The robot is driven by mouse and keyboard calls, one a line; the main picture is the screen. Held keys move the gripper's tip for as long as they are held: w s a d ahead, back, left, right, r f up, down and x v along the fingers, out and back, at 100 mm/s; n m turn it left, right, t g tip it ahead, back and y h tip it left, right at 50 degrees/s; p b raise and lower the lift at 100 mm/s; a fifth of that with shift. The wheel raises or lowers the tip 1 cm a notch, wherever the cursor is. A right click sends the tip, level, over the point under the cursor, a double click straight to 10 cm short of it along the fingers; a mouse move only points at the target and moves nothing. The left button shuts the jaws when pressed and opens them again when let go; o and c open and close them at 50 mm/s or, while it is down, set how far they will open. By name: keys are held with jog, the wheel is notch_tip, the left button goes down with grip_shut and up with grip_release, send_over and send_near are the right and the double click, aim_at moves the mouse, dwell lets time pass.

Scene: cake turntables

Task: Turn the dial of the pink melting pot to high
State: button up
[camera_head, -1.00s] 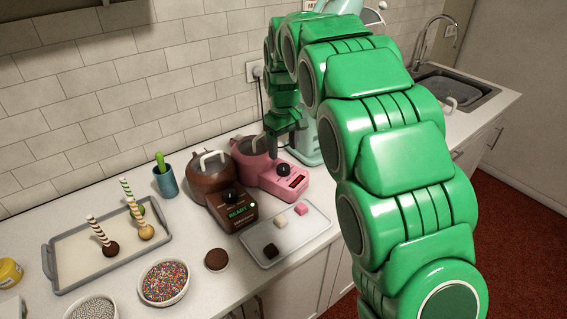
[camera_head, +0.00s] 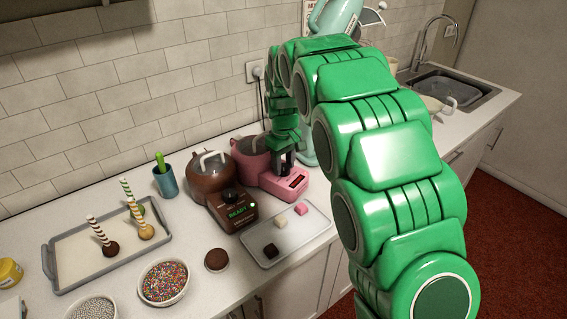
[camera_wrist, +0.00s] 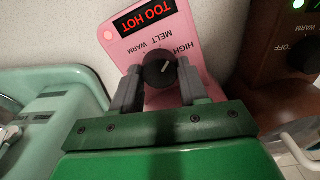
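The pink melting pot (camera_head: 252,152) stands on the counter, its control box with a red lit display facing front. In the wrist view its panel (camera_wrist: 195,45) appears upside down, with the labels WARM, MELT and HIGH and a display (camera_wrist: 148,15) reading TOO HOT. The black dial (camera_wrist: 160,70) has a white mark toward the upper right, roughly toward HIGH. My gripper (camera_wrist: 160,82) has one finger on each side of the dial. Whether the fingers press on it or leave a small gap cannot be told. In the head view my gripper (camera_head: 283,165) hides the dial.
A brown melting pot (camera_head: 212,178) showing READY stands close on the left. A small tray (camera_head: 287,240) with several cubes lies in front. A mint-green appliance (camera_wrist: 45,105) is close beside my gripper in the wrist view. A larger tray (camera_head: 75,280) and bowls are farther left.

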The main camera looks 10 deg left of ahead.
aim_at(284, 167)
jog(key=c, duration=0.4)
jog(key=shift+m, duration=2.4)
jog(key=o, duration=1)
jog(key=shift+o, duration=0.2)
jog(key=shift+r, duration=3.95)
jog(key=shift+d, duration=0.1)
